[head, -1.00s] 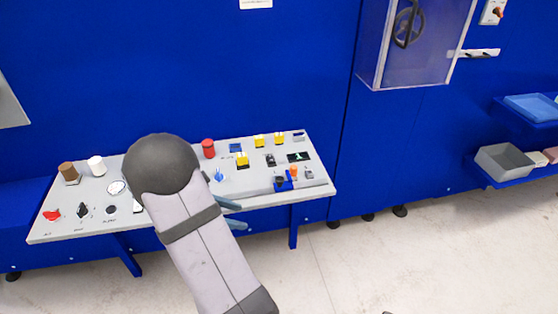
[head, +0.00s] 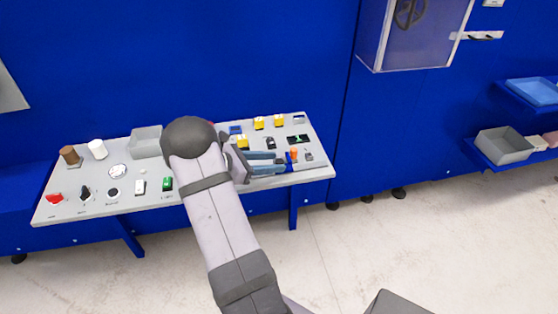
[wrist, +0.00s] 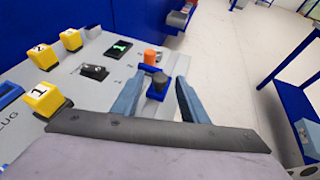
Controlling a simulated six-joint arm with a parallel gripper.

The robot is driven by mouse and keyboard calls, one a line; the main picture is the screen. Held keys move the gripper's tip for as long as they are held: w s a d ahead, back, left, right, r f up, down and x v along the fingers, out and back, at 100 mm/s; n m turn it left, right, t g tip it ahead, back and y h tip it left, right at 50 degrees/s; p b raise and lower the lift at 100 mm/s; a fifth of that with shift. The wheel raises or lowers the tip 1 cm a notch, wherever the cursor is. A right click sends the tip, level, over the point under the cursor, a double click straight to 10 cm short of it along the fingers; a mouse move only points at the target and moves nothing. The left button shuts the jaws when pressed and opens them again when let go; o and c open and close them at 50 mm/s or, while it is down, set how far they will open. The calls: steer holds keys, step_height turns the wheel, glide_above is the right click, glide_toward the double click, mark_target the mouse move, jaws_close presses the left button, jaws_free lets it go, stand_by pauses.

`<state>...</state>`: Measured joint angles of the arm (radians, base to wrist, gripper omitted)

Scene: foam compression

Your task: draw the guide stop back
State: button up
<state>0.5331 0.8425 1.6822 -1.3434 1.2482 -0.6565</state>
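My gripper (head: 282,163) is over the right end of the grey panel (head: 215,203), its two blue-grey fingers pointing right. In the wrist view my gripper (wrist: 163,77) is open, with one finger on each side of a blue block with a dark round knob (wrist: 158,82). This looks like the guide stop, though no label on it can be read. A gap shows between the fingers and the knob. In the head view the blue block (head: 289,163) is partly hidden by the fingertips.
An orange knob (wrist: 151,55) stands just beyond the blue block. Yellow numbered blocks (wrist: 43,97) and a black switch (wrist: 94,71) with a green-marked display (wrist: 119,49) lie to the left.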

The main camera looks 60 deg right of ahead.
mark_target(277, 162)
steer(key=shift+x, duration=1.6)
steer(key=shift+a, duration=0.1)
jaws_close()
steer(key=w+a, duration=1.1)
steer(key=shift+w+a, duration=0.3)
steer(key=shift+w, duration=0.05)
jaws_free()
steer(key=shift+w+a+r, duration=0.1)
steer(key=shift+a, duration=0.05)
